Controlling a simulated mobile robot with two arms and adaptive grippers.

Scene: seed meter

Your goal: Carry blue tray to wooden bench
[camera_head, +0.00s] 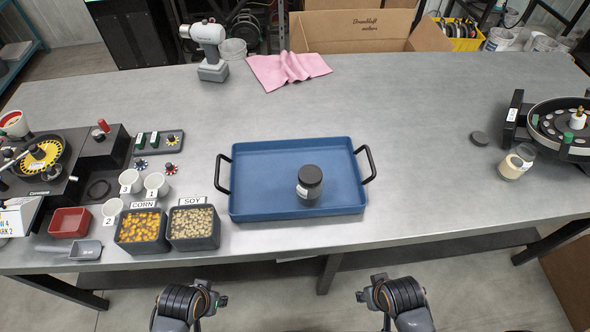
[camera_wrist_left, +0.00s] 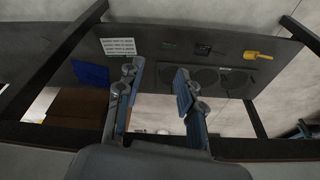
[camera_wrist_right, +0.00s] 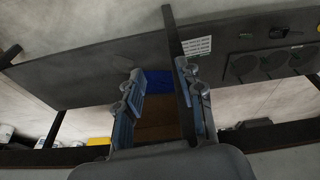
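The blue tray (camera_head: 265,165) lies flat on the grey metal table, with a black handle at its left and right ends. A dark-lidded jar (camera_head: 309,183) stands upright in it, right of the middle. My left gripper (camera_head: 222,300) and right gripper (camera_head: 362,296) are in front of the table's near edge, apart from the tray. In the left wrist view my left gripper (camera_wrist_left: 155,75) has its fingers apart with nothing between them. In the right wrist view my right gripper (camera_wrist_right: 158,75) is likewise open and empty. I cannot pick out a wooden bench in the views.
Corn bin (camera_head: 142,231) and soy bin (camera_head: 194,228) stand close left of the tray, near white cups and a seed meter device. A pink cloth (camera_head: 288,70) lies behind.

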